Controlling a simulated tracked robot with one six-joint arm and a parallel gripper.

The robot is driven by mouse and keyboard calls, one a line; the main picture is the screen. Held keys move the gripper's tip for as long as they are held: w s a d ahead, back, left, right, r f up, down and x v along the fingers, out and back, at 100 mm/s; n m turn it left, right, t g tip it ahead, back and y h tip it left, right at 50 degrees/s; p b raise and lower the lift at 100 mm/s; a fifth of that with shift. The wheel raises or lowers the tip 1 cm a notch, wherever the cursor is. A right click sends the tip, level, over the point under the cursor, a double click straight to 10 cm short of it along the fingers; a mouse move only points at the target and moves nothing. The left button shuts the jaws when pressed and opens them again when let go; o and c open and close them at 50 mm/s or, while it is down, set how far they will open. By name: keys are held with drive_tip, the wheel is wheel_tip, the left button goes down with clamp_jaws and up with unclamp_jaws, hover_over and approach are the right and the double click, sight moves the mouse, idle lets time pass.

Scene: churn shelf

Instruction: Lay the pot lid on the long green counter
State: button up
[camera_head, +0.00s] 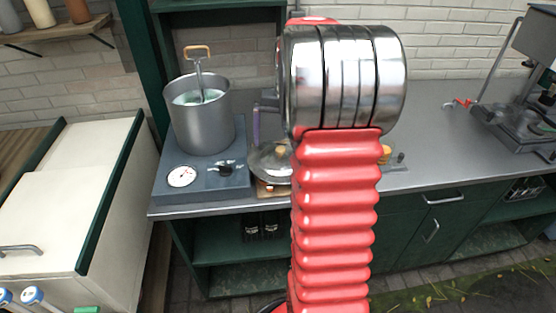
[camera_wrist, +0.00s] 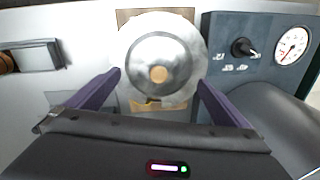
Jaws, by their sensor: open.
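The pot lid (camera_wrist: 180,50) is a round, shiny metal disc with a wooden knob (camera_wrist: 158,74), lying on what looks like a small wooden board. In the head view the lid (camera_head: 264,164) is beside the hot plate, partly hidden behind my arm. My gripper (camera_wrist: 158,80) is open, its two purple fingers on either side of the knob, apart from it. Its height above the lid is hard to tell. The long green counter (camera_head: 435,150) has a grey top and green cupboards, and the lid's board rests on it.
A steel pot (camera_head: 203,125) with a ladle stands on the hot plate (camera_head: 200,180) left of the lid. A metal machine (camera_head: 520,120) stands at the right end. The grey top right of my arm is mostly clear. A cream chest (camera_head: 60,200) is at left.

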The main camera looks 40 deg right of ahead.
sight(280, 148)
drive_tip(key=shift+w+a+f, duration=0.1)
drive_tip(key=shift+f, duration=2.25)
drive_tip(key=shift+c, duration=0.5)
